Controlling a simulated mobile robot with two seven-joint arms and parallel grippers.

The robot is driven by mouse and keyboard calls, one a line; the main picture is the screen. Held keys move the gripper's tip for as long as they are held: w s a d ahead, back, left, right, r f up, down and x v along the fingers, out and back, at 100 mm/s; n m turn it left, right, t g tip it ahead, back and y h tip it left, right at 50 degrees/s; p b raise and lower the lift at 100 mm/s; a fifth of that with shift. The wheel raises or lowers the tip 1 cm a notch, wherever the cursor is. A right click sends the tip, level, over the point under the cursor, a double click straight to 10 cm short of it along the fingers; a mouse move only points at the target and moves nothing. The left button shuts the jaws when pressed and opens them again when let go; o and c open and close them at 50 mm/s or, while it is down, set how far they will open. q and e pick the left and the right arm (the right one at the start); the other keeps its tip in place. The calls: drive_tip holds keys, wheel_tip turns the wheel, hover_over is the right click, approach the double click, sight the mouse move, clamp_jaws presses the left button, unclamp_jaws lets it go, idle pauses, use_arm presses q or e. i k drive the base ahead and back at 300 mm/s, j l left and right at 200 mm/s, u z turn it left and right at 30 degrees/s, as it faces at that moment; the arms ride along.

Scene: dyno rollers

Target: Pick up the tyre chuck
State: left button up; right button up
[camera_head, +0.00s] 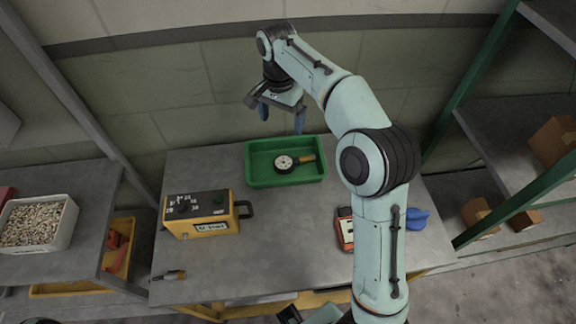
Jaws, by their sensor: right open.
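A small grey and dark tool with a yellow-orange part (168,276) lies at the front left of the grey table; it may be the tyre chuck, but it is too small to be sure. A round dial gauge with an orange-tipped stem (284,163) lies in a green tray (262,181) at the back of the table. My right gripper (282,118) hangs above the tray's back edge, fingers pointing down, open and empty. It is well apart from the small tool, far behind it and to its right. My left gripper does not show.
A yellow and grey instrument box (201,213) stands left of the middle. An orange device (345,228) and a blue object (417,219) lie partly behind my right arm. A white bin of pale pieces (38,224) stands at left. The table's front centre is clear.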

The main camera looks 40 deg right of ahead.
sight(175, 275)
drive_tip(key=k, duration=1.5)
